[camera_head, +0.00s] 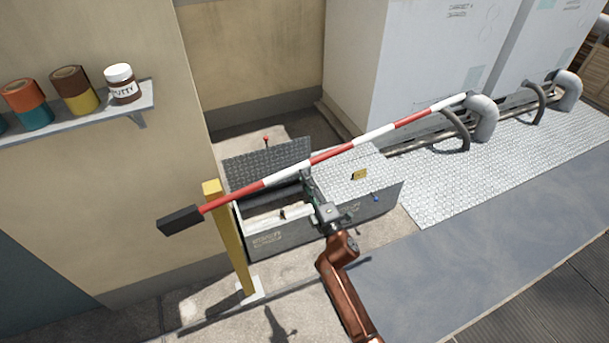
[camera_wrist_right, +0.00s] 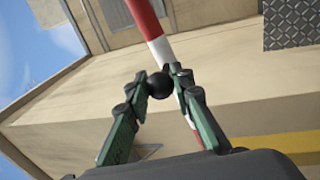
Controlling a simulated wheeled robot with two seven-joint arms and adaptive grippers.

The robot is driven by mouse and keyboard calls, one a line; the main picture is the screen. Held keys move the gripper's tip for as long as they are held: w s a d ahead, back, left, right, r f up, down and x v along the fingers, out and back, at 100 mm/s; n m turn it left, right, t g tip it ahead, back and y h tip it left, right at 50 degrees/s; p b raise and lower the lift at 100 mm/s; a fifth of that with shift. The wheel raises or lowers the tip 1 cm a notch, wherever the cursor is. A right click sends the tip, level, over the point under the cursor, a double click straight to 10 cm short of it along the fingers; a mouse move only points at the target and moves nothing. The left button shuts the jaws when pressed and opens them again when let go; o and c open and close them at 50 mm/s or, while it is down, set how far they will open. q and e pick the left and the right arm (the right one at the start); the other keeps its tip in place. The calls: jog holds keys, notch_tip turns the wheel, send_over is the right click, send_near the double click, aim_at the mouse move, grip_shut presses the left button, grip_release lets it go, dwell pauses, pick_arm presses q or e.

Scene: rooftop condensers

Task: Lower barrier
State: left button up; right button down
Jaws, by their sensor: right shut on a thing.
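The barrier is a red-and-white striped arm (camera_head: 375,134) on a yellow post (camera_head: 231,240), with a black counterweight (camera_head: 180,220) at its left end. The arm slants up to the right in the head view, its far tip by the pipes. My right gripper (camera_head: 306,180) is at the arm's middle. In the wrist view its fingers (camera_wrist_right: 160,86) are shut on a black round knob (camera_wrist_right: 159,85) beside the striped arm (camera_wrist_right: 160,45). My left gripper is not in view.
Below the arm stands a metal box (camera_head: 290,237) with a raised tread-plate lid (camera_head: 265,163). White condenser units (camera_head: 400,60) and bent pipes (camera_head: 487,118) stand behind. A shelf (camera_head: 90,118) at left holds tins and a putty jar (camera_head: 122,84). The walkway (camera_head: 500,225) at right is clear.

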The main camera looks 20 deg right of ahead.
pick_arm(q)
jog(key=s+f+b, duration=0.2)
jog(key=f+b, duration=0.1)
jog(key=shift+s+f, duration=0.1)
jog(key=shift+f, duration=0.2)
pick_arm(e)
notch_tip(320, 180, down, 6)
jog(key=m, duration=0.2)
jog(key=shift+d+m+h, duration=0.15)
jog(key=shift+m+h, duration=0.15)
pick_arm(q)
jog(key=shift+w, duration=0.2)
pick_arm(e)
jog(key=shift+f, duration=0.1)
jog(key=c, duration=1.7)
grip_release()
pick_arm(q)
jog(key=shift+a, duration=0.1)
pick_arm(e)
jog(key=shift+r, duration=0.2)
jog(key=v, duration=1.2)
jog(key=shift+f, duration=0.1)
